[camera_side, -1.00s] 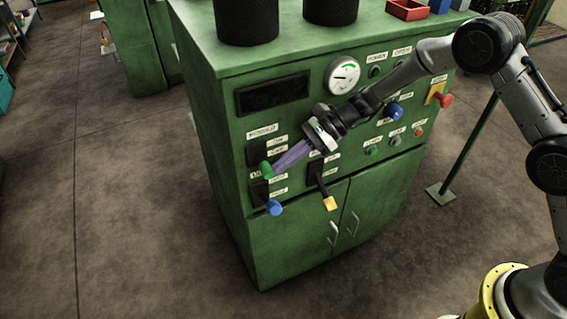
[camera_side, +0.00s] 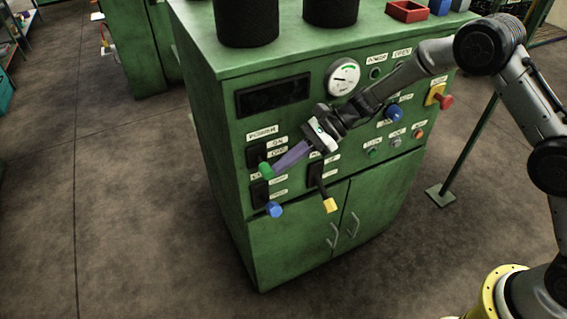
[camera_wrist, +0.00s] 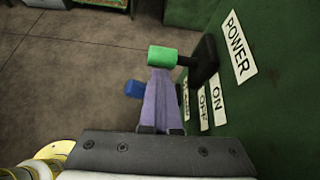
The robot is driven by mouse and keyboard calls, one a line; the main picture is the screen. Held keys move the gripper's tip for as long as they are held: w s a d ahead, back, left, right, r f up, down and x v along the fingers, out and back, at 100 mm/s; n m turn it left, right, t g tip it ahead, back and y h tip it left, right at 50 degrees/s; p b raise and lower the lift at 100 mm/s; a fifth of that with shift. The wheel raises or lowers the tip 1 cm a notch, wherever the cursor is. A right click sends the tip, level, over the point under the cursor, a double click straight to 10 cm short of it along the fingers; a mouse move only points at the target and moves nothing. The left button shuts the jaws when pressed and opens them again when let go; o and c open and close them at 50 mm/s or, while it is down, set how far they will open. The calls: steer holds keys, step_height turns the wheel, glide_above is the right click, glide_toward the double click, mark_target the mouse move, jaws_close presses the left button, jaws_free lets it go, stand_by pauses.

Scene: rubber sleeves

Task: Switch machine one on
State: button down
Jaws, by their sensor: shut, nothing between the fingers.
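The machine (camera_side: 215,130) is a green cabinet with a front panel. Its power lever has a green knob (camera_side: 265,170) on a dark switch plate below the POWER label (camera_side: 262,132), close to the ON and OFF labels. The green knob also shows in the wrist view (camera_wrist: 162,57), on a dark stem from the black plate. My gripper (camera_side: 278,164) has purple-sleeved fingers, shut and empty, with the tips at the green knob. In the wrist view the fingertips (camera_wrist: 160,73) meet the knob's near side; whether they press it cannot be told.
A blue-knobbed lever (camera_side: 274,209) sits just below, and a yellow-knobbed lever (camera_side: 329,205) to the right. A gauge (camera_side: 343,77), a blue knob (camera_side: 394,113) and a red knob (camera_side: 445,101) are on the panel. Open floor lies left of the cabinet.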

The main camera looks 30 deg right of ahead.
mark_target(265, 165)
steer(key=shift+a+r, duration=0.25)
steer(key=shift+r, duration=0.45)
stand_by(1.0)
steer(key=shift+w+r, duration=0.15)
steer(key=shift+r, duration=0.75)
steer(key=v, duration=1.4)
steer(key=shift+d+f, duration=0.2)
steer(key=shift+f, duration=0.2)
